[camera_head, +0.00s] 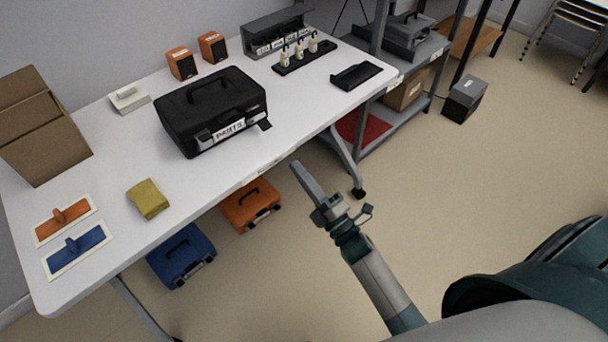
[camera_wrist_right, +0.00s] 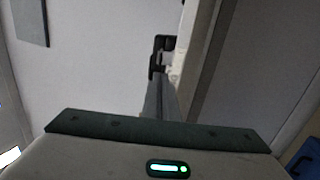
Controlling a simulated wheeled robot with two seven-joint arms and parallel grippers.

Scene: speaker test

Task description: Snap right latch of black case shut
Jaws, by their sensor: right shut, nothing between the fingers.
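The black case (camera_head: 205,95) stands on the white table with its lid down and its handle on top. A white label marks its front. Its right latch (camera_head: 264,125) juts outward from the front right corner and looks open. The left latch (camera_head: 203,138) lies close against the front. My right gripper (camera_head: 297,166) is shut and empty, off the table's front edge, to the right of and apart from the case. Its closed fingers (camera_wrist_right: 160,92) also show in the right wrist view, with a small dark object beyond them that I cannot identify. My left gripper is not in view.
The white table (camera_head: 110,220) holds orange speakers (camera_head: 182,63), a black tray (camera_head: 356,76), a yellow cloth (camera_head: 147,199), trowels and a cardboard box (camera_head: 40,125). Orange (camera_head: 250,204) and blue (camera_head: 182,254) cases sit below. The tabletop right of the case is clear.

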